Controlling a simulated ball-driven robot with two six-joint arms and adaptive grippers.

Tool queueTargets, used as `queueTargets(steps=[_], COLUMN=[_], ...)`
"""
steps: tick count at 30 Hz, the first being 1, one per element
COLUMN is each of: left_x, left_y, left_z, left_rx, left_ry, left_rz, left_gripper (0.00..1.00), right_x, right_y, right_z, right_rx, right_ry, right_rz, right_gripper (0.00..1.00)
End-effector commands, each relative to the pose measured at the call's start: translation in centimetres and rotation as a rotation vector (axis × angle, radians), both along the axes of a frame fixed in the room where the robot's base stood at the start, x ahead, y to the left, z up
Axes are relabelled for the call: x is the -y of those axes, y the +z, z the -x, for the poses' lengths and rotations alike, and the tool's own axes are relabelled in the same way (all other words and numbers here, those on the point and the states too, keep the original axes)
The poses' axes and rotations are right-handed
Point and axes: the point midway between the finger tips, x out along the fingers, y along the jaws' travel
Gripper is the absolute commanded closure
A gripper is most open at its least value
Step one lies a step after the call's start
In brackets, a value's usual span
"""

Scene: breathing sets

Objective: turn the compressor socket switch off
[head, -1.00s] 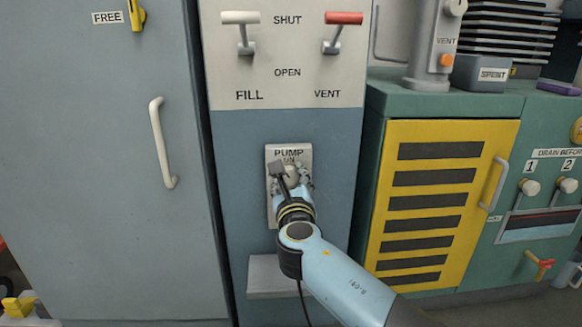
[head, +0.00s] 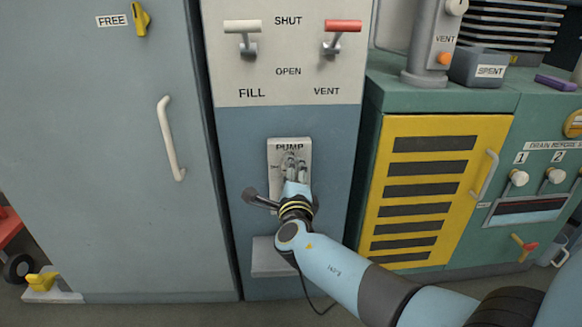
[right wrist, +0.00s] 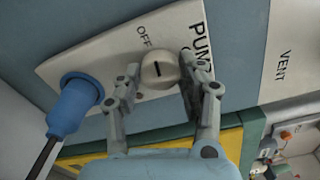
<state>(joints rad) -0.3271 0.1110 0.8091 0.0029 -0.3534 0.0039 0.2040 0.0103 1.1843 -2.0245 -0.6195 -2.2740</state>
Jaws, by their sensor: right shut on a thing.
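The pump socket plate (head: 274,150) is a pale panel on the blue-grey cabinet front. Its switch is a round pale knob (right wrist: 158,71) with a short black mark, seen in the right wrist view beside the word OFF. In the head view my right gripper (head: 294,166) covers the knob. A blue plug (right wrist: 75,105) sits in the same plate. My left gripper is out of view.
Above the plate are the white FILL lever (head: 242,27) and the red-handled VENT lever (head: 343,26). A small ledge (head: 268,258) juts out below. A yellow slatted door (head: 432,190) stands to the right, and a grey door with a handle (head: 170,140) to the left.

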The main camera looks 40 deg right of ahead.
Motion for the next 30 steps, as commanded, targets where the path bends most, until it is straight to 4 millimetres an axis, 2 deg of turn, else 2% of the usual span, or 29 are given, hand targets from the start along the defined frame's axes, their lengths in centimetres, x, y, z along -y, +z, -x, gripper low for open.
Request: queueTargets(steps=[9,25,26,30], left_x=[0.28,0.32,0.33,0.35], left_y=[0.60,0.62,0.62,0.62], left_z=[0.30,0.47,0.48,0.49], left_rx=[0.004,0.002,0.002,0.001], left_ry=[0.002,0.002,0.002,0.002], left_rz=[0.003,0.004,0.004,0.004], left_gripper=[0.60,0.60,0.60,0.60], right_x=[-0.07,-0.10,-0.10,-0.07], right_y=[-0.06,-0.15,-0.15,-0.12], right_z=[0.02,0.02,0.02,0.03], right_rx=[-0.062,-0.073,-0.073,-0.072], right_ry=[0.001,0.002,0.002,0.001], right_rz=[0.097,0.115,0.114,0.114], right_gripper=[0.93,0.93,0.58,0.40])
